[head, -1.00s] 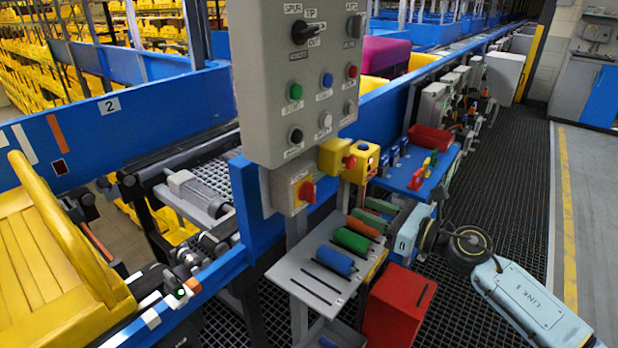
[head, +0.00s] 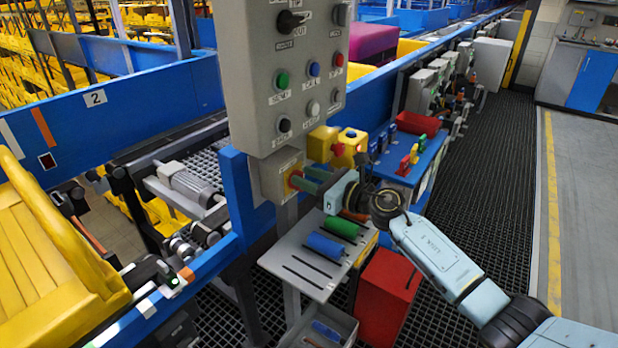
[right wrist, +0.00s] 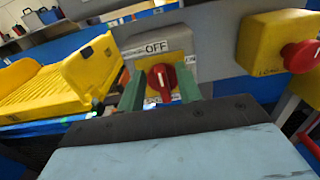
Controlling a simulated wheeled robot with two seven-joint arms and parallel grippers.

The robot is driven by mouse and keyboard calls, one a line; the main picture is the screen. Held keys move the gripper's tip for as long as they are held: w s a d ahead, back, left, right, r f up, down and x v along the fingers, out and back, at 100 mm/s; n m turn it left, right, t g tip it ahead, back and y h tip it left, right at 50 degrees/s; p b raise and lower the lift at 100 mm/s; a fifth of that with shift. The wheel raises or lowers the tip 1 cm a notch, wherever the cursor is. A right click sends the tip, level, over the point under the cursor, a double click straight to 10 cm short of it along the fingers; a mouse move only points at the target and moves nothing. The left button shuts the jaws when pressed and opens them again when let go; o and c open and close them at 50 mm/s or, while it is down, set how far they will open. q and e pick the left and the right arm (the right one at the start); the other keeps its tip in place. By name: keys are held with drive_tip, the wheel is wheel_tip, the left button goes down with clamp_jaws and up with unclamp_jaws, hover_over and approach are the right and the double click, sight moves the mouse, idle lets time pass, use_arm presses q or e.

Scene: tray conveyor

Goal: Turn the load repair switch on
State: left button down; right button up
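The red rotary switch (head: 294,184) sits on a small grey box (head: 270,178) below the main control panel. In the right wrist view the red knob (right wrist: 161,80) stands roughly upright in the picture, under a label reading OFF (right wrist: 156,47). My right gripper (head: 305,180) has reached the box from the right and partly hides the knob in the head view. In the right wrist view the green fingers (right wrist: 160,88) stand open on either side of the knob, with narrow gaps showing. My left gripper is not in view.
Just right of the switch, yellow boxes (head: 350,143) carry red buttons, one also close in the right wrist view (right wrist: 270,42). The grey control panel (head: 262,75) hangs above. A shelf (head: 290,262) with coloured cylinders and a red bin (head: 388,290) lie below.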

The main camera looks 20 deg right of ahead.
drive_tip(key=shift+c, duration=0.2)
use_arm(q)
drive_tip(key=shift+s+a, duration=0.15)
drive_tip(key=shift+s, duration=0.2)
use_arm(e)
clamp_jaws()
